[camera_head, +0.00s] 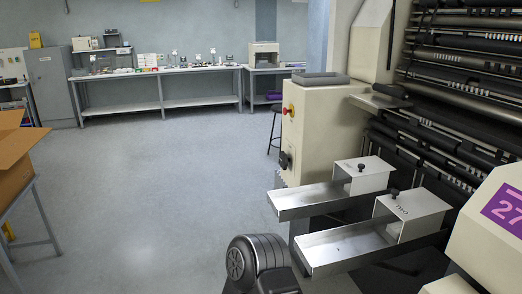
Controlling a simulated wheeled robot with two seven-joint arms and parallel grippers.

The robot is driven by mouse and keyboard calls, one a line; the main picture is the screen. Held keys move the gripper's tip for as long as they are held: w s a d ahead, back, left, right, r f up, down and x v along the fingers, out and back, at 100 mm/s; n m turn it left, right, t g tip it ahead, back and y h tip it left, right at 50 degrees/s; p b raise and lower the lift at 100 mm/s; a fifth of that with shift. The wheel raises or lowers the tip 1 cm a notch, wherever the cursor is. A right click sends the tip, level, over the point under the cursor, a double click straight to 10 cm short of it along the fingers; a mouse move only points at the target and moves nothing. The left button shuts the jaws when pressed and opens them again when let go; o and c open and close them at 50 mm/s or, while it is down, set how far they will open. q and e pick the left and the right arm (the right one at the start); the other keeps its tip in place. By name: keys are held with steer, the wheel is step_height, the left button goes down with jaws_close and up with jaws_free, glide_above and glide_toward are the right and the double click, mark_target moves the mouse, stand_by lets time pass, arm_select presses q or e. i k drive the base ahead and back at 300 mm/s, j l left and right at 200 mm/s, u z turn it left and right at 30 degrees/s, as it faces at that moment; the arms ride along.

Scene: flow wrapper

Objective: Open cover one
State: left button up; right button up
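Two white box-shaped covers with black knobs on top stand over metal trays on the right side of the head view. The farther cover (368,181) sits on the farther tray (300,203); its label is too small to read surely. The nearer cover (418,222) has a label that seems to read TWO and sits on the nearer tray (340,250). Both covers appear down on their trays. A dark grey link of my own arm shows at the bottom, just left of the nearer tray. Neither of my grippers is in view.
A large cream machine (325,125) with black rollers (465,90) fills the right side. It bears a red button (291,109). A cardboard box (14,160) on a table is at the left edge. A long workbench (160,73) lines the back wall. The middle floor is clear.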

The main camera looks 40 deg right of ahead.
mark_target(370, 174)
steer(key=i+u, duration=0.2)
steer(key=i, duration=1.55)
steer(key=l+z, duration=0.1)
steer(key=z, duration=3.9)
